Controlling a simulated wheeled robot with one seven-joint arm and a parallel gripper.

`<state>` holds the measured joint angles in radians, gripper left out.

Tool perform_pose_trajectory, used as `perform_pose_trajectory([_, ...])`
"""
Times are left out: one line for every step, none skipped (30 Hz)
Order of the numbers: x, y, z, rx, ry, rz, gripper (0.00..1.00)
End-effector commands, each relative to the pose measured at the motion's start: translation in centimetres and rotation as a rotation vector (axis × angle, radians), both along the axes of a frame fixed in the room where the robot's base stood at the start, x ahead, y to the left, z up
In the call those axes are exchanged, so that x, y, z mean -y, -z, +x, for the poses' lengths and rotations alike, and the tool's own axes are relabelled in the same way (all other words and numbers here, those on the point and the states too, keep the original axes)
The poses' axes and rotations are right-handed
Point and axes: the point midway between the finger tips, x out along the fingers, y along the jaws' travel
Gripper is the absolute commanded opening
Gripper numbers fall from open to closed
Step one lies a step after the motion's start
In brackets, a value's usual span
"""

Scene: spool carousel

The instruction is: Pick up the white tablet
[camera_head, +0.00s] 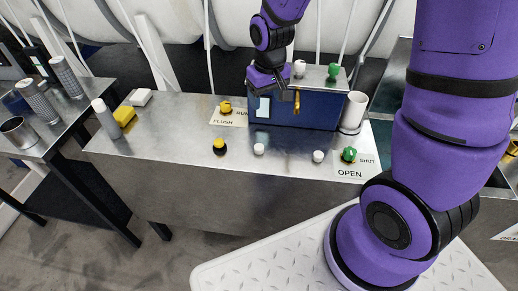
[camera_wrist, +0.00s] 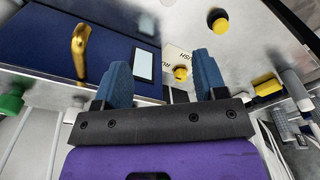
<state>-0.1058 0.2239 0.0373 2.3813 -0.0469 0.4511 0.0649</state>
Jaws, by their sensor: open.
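I cannot tell for certain which white thing is the white tablet. A small flat white block (camera_head: 141,97) lies at the left end of the metal counter, beside a yellow block (camera_head: 124,115). Small round white pieces stand on the counter, one at centre (camera_head: 258,149) and one farther right (camera_head: 318,156). A pale rectangular panel (camera_head: 264,107) is on the front of the blue box; it also shows in the wrist view (camera_wrist: 144,66). My gripper (camera_head: 268,86) is at the box's upper left. In the wrist view its blue fingers (camera_wrist: 162,62) are apart with nothing held.
The blue box (camera_head: 312,108) has a brass lever (camera_head: 297,102) in front. A white cylinder (camera_head: 354,110) stands at its right. A yellow knob (camera_head: 225,107), a black-and-yellow button (camera_head: 219,146) and a green knob (camera_head: 349,154) rise from the counter. The counter's front left is clear.

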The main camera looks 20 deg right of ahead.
Motion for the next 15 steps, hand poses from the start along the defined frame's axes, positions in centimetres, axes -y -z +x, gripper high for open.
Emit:
perform_pose_trajectory([-0.3,1.7,0.3,-0.023,-0.006,-0.001,0.65])
perform_pose_trajectory([-0.5,2.5,0.4,-0.030,-0.009,-0.001,0.65])
perform_pose_trajectory([-0.7,3.6,0.6,-0.041,-0.013,-0.002,0.65])
perform_pose_trajectory([-0.8,4.3,0.7,-0.048,-0.015,-0.002,0.65])
perform_pose_trajectory([-0.9,5.0,0.8,-0.055,-0.017,-0.002,0.65])
perform_pose_trajectory([-1.1,5.8,0.9,-0.063,-0.020,-0.002,0.65])
perform_pose_trajectory([-1.2,6.4,0.9,-0.068,-0.022,-0.002,0.65])
perform_pose_trajectory([-1.3,6.9,1.0,-0.072,-0.024,-0.002,0.65])
perform_pose_trajectory([-1.4,7.5,1.0,-0.078,-0.026,-0.001,0.65])
perform_pose_trajectory([-1.4,7.8,1.0,-0.081,-0.027,-0.002,0.65])
perform_pose_trajectory([-1.5,8.1,1.0,-0.084,-0.028,-0.002,0.65])
perform_pose_trajectory([-1.6,8.4,1.0,-0.086,-0.029,-0.002,0.65])
perform_pose_trajectory([-1.6,8.5,1.0,-0.087,-0.030,-0.002,0.65])
perform_pose_trajectory([-1.6,8.7,1.1,-0.088,-0.030,-0.002,0.65])
perform_pose_trajectory([-1.6,9.0,1.1,-0.088,-0.030,-0.002,0.65])
